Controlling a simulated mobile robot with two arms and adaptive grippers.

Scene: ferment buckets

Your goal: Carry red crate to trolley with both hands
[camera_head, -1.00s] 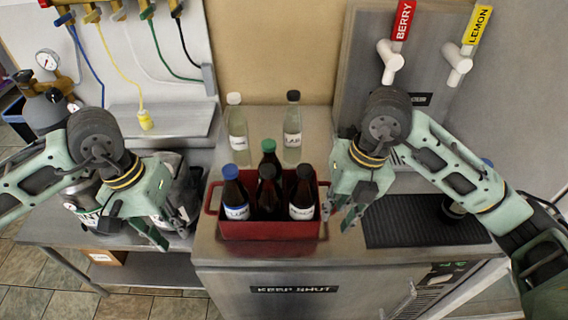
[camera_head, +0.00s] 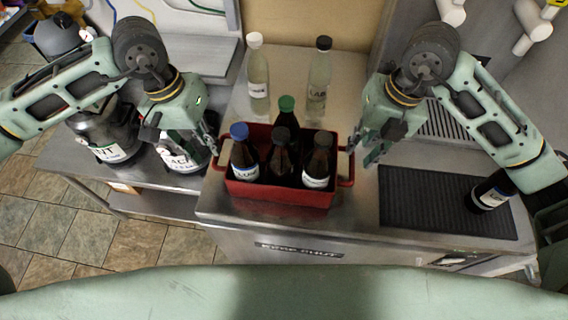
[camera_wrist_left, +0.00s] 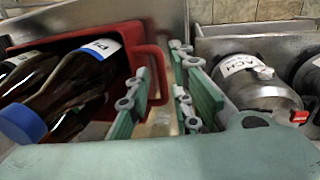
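The red crate (camera_head: 275,191) stands upright on the steel counter and holds several dark bottles with blue, green and black caps. It has a red loop handle at each end. My left gripper (camera_head: 207,152) is at the left handle; the left wrist view shows its fingers (camera_wrist_left: 163,98) spread, with the red handle (camera_wrist_left: 158,72) at the crate-side finger. I cannot tell whether they touch. My right gripper (camera_head: 368,155) is beside the right handle (camera_head: 349,172), fingers apart, apparently not holding it. I cannot make out a trolley.
Two clear bottles, one white-capped (camera_head: 257,78) and one black-capped (camera_head: 319,80), stand behind the crate. A dark bottle (camera_head: 490,193) stands on the black drip mat (camera_head: 425,205) at right. Metal canisters (camera_head: 110,135) stand on the lower left bench.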

